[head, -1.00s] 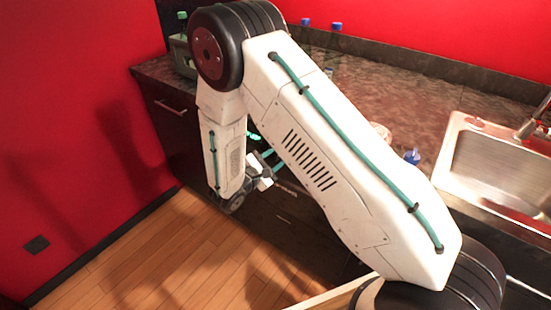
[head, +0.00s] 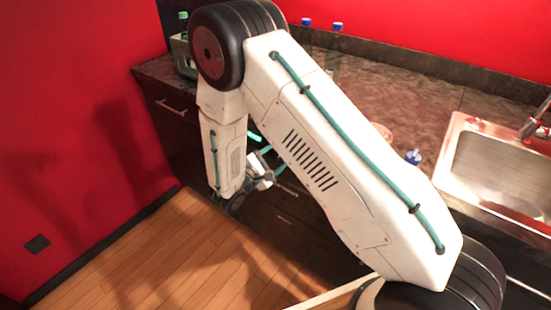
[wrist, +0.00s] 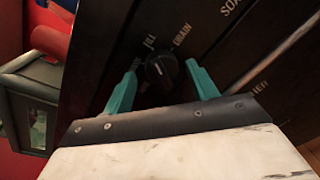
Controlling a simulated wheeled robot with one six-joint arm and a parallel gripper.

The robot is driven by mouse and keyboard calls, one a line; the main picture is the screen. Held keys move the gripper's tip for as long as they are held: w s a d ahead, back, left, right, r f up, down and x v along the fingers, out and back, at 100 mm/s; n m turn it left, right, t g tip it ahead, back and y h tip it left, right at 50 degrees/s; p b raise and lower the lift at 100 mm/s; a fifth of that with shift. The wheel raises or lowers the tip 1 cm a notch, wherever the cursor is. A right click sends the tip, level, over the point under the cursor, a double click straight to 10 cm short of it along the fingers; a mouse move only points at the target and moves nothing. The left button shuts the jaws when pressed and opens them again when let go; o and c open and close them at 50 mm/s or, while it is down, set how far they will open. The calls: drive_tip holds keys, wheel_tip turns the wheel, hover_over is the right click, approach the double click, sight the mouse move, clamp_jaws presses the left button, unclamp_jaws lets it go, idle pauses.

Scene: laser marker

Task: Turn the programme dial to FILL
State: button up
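The programme dial (wrist: 160,70) is a round black knob on a dark panel in the wrist view, with a small pale mark on it. The label FILL (wrist: 150,43) is just above it, partly cut by shadow, and DRAIN (wrist: 183,34) is above right. I cannot tell for sure which label the mark faces. My gripper (wrist: 162,67) is open, its two teal fingers on either side of the dial with a dark gap showing at each side. In the head view my arm hides the dial, and part of the gripper shows low beside the dark cabinet fronts.
In the wrist view, more lettered dark panels and a pale strip (wrist: 272,55) lie to the right. In the head view, the dark counter (head: 400,95) carries small bottles, and a steel sink (head: 490,170) is at the right. The wooden floor (head: 190,245) is clear.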

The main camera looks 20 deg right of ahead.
drive_tip(key=v, duration=0.7)
drive_tip(key=shift+s+a, duration=0.25)
drive_tip(key=shift+a, duration=0.1)
drive_tip(key=s+d+r+m+g+y, duration=0.1)
drive_tip(key=s+d+r+m+g, duration=0.2)
drive_tip(key=s+d+r+g, duration=0.25)
drive_tip(key=s+d+r+m+g+y, duration=0.1)
drive_tip(key=s+d+r+m+g, duration=0.2)
drive_tip(key=s+g, duration=0.4)
drive_tip(key=s+d+r+m+t+y, duration=0.1)
drive_tip(key=s+r+m+t+y, duration=0.3)
drive_tip(key=s+r+m+y, duration=0.5)
drive_tip(key=shift+s+d+r+m+t+y, duration=0.4)
drive_tip(key=shift+s+r+y, duration=1.4)
drive_tip(key=shift+s+r, duration=3.3)
